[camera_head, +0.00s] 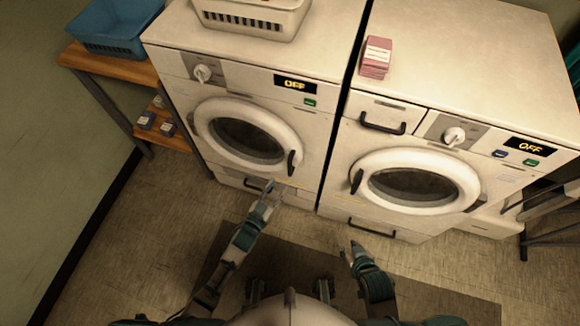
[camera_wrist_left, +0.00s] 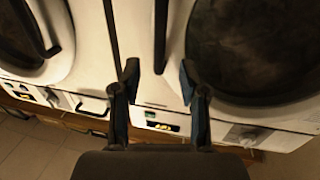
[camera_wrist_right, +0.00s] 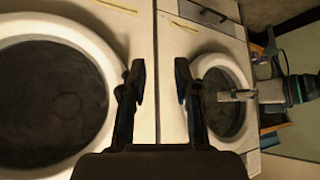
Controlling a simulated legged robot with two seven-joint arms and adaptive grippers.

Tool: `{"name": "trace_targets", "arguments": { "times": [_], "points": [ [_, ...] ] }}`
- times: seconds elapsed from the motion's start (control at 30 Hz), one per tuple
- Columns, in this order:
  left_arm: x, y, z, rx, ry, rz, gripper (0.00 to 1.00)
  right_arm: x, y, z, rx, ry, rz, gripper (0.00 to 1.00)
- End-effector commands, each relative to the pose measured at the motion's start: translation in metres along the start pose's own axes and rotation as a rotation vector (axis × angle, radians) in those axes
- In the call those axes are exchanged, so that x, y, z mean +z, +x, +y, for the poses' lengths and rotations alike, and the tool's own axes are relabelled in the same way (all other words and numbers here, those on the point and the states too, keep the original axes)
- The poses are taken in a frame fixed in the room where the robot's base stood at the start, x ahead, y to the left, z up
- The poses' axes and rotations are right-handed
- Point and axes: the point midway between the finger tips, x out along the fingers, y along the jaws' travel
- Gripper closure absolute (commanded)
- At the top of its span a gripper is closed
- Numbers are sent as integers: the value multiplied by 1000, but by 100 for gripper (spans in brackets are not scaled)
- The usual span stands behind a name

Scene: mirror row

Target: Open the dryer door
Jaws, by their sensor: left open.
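Two white front-loading machines stand side by side. I take the left one, without a drawer at its top, for the dryer (camera_head: 180,100). Its round door (camera_head: 205,117) looks shut, with a dark handle (camera_head: 291,163) on its right edge. My left gripper (camera_head: 272,188) is open and empty, just below and left of that handle in the head view. In the left wrist view, the handle (camera_wrist_left: 160,35) lies ahead between the spread fingers (camera_wrist_left: 158,80), apart from them. My right gripper (camera_head: 350,250) is open and empty, low in front of the right machine; its fingers (camera_wrist_right: 160,80) are spread.
The right machine (camera_head: 340,135) has a shut round door (camera_head: 380,158) with a handle (camera_head: 356,181) on its left. A pink stack (camera_head: 375,57) and a pale basket (camera_head: 255,25) sit on top. A wooden shelf (camera_head: 110,65) with a blue basket (camera_head: 110,28) stands left. Floor in front is clear.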

Motion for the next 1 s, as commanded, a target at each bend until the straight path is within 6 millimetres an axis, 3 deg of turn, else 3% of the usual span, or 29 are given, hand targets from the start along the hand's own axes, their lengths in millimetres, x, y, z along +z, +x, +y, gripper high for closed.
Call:
{"name": "trace_targets", "arguments": {
  "times": [0.2,0.4,0.83,1.0],
  "points": [
    [3,51,1,1,0,0,57,-31,10,-6,-13,0,183,69],
    [2,81,0,0,0,-2,57,-56,11,-10,-23,0,321,69],
    [0,93,1,0,1,0,57,-68,8,-12,-27,0,382,69],
    [0,93,0,0,1,-1,97,-68,10,-11,-27,1,381,69]
  ]
}}
